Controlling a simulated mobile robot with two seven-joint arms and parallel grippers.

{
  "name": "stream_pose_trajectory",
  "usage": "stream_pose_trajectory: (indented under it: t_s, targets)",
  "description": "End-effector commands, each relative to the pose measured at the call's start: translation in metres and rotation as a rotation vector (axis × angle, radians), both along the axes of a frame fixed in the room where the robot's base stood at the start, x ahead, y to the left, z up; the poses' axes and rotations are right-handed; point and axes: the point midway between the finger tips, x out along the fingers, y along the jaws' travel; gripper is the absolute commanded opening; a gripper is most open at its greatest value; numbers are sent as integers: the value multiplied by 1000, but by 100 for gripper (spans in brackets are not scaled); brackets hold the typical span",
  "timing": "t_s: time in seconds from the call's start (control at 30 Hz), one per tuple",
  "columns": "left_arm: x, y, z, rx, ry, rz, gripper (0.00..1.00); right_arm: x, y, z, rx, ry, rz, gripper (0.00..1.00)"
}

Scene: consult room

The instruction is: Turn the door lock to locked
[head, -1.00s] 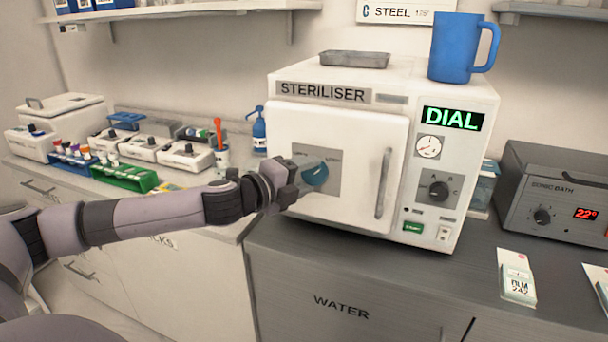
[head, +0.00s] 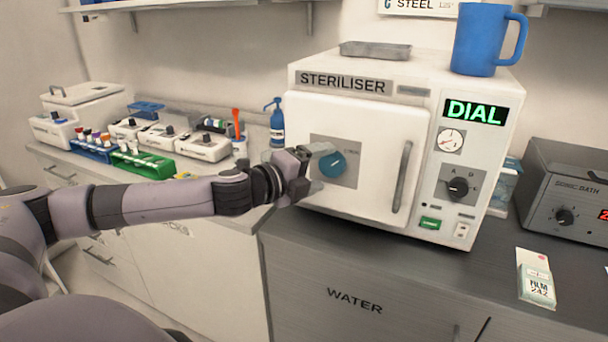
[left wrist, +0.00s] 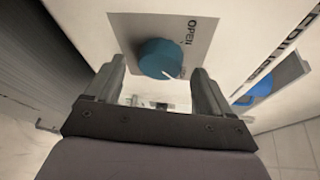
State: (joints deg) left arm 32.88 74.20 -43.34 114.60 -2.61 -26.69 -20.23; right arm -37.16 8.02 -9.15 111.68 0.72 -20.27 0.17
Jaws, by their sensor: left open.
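The door lock is a round blue knob (head: 332,164) on a grey plate (head: 345,178) on the white steriliser door (head: 377,150). In the left wrist view the knob (left wrist: 160,58) has a white pointer mark at its lower right, and the plate (left wrist: 190,30) reads "OPEN" beside it. My left gripper (head: 318,170) is at the left side of the knob in the head view. In the left wrist view its open fingers (left wrist: 165,85) stand on either side just short of the knob, with nothing held. I cannot tell whether a finger touches it. My right gripper is not in view.
The steriliser has a vertical door handle (head: 402,177) right of the knob and a selector dial (head: 458,187). A blue mug (head: 482,40) and a metal tray (head: 375,50) stand on top. A sonic bath (head: 568,195) is at right. Dark counter (head: 400,262) lies in front.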

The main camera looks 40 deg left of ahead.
Motion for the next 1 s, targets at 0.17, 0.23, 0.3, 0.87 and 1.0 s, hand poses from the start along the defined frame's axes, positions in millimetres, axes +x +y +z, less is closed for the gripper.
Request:
stream_pose_trajectory:
  t_s: [0.17, 0.23, 0.3, 0.87, 1.0]
  targets:
    - [-23, 4, -1, 7, 1, 0, 82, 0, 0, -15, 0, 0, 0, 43]
    - [-31, 5, 0, 7, 2, -2, 82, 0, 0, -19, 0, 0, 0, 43]
    - [-37, 6, 2, 7, 1, -1, 82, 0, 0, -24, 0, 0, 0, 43]
    - [-56, 7, 8, 1, 0, -2, 82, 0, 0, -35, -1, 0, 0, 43]
    - [-56, 7, 9, 1, 0, -2, 82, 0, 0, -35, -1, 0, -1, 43]
